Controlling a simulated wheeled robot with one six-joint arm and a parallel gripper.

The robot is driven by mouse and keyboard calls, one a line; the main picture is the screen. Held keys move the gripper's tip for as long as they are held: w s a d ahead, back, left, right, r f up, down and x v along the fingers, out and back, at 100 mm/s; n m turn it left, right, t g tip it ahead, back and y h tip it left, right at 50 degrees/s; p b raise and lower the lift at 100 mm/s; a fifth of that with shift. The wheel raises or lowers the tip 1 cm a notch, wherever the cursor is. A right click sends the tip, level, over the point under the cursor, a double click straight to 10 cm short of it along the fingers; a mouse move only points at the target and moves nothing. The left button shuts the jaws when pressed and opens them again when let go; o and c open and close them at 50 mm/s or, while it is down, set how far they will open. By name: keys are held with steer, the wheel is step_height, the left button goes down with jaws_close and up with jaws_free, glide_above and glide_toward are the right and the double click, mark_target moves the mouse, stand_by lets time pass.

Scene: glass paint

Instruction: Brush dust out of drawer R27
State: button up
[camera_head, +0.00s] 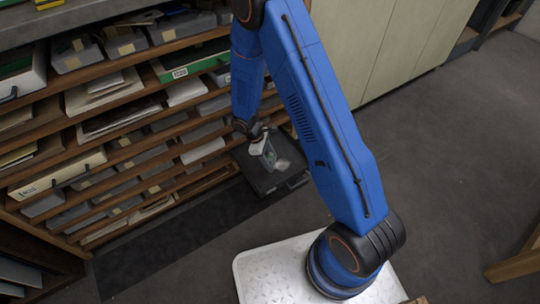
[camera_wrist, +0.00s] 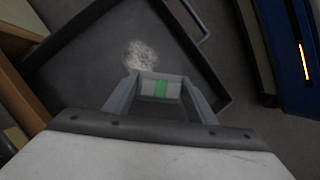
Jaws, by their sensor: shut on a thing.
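A dark grey open drawer (camera_head: 262,183) juts out from the shelving in the head view. In the wrist view the drawer (camera_wrist: 85,55) fills much of the picture, with its raised rim and a handle at the upper right. A pale patch of dust (camera_wrist: 141,55) lies on its floor; a pale patch also shows in the head view (camera_head: 283,164). My gripper (camera_wrist: 160,97) is over the drawer, shut on a grey brush (camera_wrist: 146,88) with a green band. The brush's bristles are hidden, so contact with the floor cannot be told. No R27 label is readable.
The wooden shelving (camera_head: 75,118) at the left holds several grey drawers, boxes and papers close beside the pulled-out drawer. A dark mat (camera_head: 150,258) lies on the floor before it. Pale cabinets (camera_head: 385,45) stand behind. Open floor (camera_head: 440,150) lies to the right.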

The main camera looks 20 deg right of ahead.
mark_target(271, 157)
steer(key=shift+r, duration=2.2)
